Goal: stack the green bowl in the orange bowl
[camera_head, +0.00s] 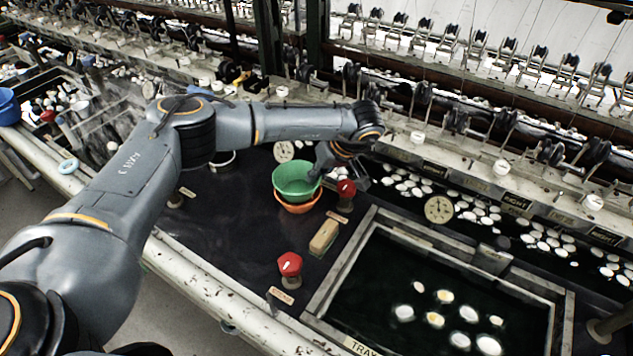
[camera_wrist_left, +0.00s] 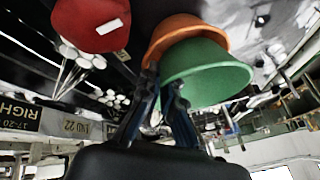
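The green bowl (camera_head: 296,184) is upright, directly over the orange bowl (camera_head: 299,208) on the dark bench top. My left gripper (camera_head: 314,174) is at the green bowl's right rim. In the wrist view its fingers (camera_wrist_left: 163,80) stand apart around the edge of the green bowl, with a gap between them. My right gripper is out of view.
A red knob (camera_head: 346,188) stands close right of the bowls, another (camera_head: 289,264) nearer the front edge. A tan block (camera_head: 324,237) lies in front. A sunken basin (camera_head: 385,265) with white cocoons is at right. Bare bench top (camera_head: 225,225) is free at left.

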